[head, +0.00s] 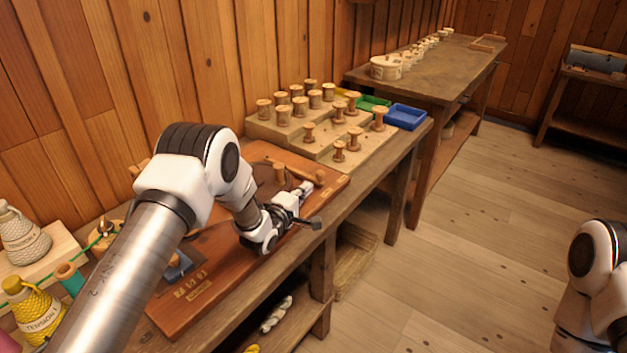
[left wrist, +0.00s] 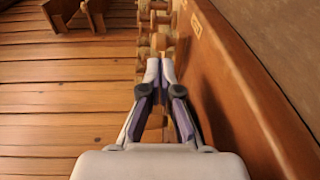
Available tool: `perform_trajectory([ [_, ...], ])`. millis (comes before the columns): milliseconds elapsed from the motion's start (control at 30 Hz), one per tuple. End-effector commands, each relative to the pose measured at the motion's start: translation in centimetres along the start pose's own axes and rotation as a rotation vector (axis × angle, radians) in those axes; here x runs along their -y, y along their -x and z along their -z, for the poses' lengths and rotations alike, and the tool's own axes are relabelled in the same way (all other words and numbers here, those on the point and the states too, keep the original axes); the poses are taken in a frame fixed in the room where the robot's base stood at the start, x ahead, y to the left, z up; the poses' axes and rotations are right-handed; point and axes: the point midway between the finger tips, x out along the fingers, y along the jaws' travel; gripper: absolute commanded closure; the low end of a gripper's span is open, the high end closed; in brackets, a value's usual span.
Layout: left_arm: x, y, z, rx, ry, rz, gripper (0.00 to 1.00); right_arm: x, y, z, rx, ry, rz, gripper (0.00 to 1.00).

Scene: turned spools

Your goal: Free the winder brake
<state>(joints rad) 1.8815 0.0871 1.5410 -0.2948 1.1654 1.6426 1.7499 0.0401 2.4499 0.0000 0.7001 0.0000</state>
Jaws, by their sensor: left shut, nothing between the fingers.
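The winder's reddish-brown wooden board (head: 178,318) lies on the near bench. A wooden peg (head: 279,173) and a wooden handle-like piece (head: 320,177) show at its far end. My left arm hides much of the middle of the board, and I cannot make out the brake for certain. My left gripper (head: 305,188) is low over the board's far part, close to the handle-like piece; I cannot tell if they touch. In the left wrist view its fingertips (left wrist: 160,66) are together and empty, with turned wooden pieces beyond. My right gripper is out of view.
A stepped rack (head: 262,128) of wooden spools stands beyond the board, beside a blue tray (head: 405,117) and a green tray (head: 372,103). A cone of yellow thread (head: 37,312) and a pale cone (head: 22,238) stand at left. The floor at right is open.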

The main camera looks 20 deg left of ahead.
Motion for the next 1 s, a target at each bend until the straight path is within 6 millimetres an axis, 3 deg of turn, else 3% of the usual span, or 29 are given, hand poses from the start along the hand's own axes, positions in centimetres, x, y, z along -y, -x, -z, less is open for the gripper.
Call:
perform_trajectory([
  [100, -0.1, -2.4, -0.1, 0.001, -0.002, -0.001, 1.0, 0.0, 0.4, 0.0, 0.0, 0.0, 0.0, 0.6],
  [300, 0.0, -4.8, -0.1, 0.001, -0.002, 0.0, 1.0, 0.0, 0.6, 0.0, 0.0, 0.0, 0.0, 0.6],
  [667, 0.1, -5.1, 0.0, 0.0, -0.001, 0.001, 1.0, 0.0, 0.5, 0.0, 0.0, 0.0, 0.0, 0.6],
  [833, 0.5, -6.4, -0.4, -0.051, -0.002, -0.004, 1.0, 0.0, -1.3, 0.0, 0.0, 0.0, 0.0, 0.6],
  [1000, 0.8, -9.3, -1.1, -0.18, 0.006, -0.007, 1.0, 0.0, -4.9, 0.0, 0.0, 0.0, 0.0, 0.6],
])
